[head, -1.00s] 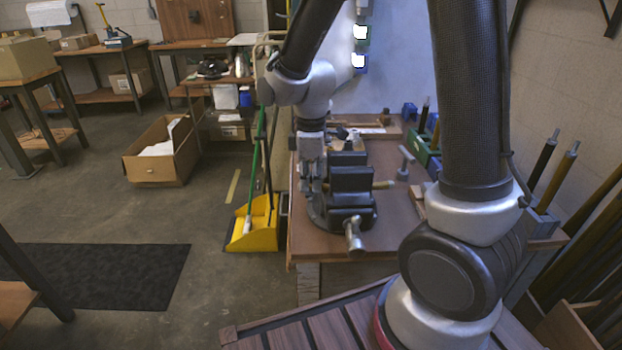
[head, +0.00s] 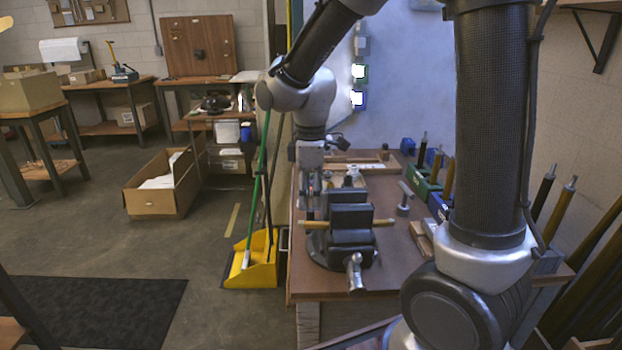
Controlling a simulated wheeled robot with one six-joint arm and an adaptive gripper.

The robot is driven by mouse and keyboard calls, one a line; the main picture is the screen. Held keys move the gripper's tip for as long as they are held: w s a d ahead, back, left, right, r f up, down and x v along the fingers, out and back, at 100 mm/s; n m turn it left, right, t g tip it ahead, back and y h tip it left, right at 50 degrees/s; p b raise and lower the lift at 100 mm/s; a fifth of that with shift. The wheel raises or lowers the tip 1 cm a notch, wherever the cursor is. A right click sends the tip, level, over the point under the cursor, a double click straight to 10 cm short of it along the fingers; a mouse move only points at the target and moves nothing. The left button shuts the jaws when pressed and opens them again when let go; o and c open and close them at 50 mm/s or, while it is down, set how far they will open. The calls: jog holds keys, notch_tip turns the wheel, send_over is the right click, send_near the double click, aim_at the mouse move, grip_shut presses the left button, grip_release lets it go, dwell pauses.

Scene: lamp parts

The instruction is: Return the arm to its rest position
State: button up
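My gripper (head: 311,196) points down above the left side of the workbench, by the left end of a brass-coloured tube (head: 384,222). The tube lies level across the dark bench vise (head: 352,242), clamped between its jaws and sticking out on both sides. The fingers are small and partly blend with the background, so I cannot tell whether they are open or shut. I see nothing clearly held in them. My arm reaches in from the top of the view.
The workbench (head: 398,262) also holds a grey metal stand (head: 404,199), a green bin (head: 424,186) and blue bins at the back right. A yellow dustpan (head: 262,268) with a green-handled broom stands left of the bench. The floor further left is open, with an open cardboard box (head: 160,200).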

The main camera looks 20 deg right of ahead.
notch_tip(320, 180, up, 5)
jog(key=s+d+r+m+t, duration=0.2)
jog(key=s+d+r+m, duration=0.1)
jog(key=s+d+m, duration=0.3)
jog(key=s+d+r+m+t, duration=0.2)
jog(key=s+d+m, duration=0.5)
jog(key=s, duration=0.4)
jog(key=shift+s+d+r, duration=0.25)
jog(key=shift+d+r, duration=0.2)
jog(key=shift+r, duration=0.45)
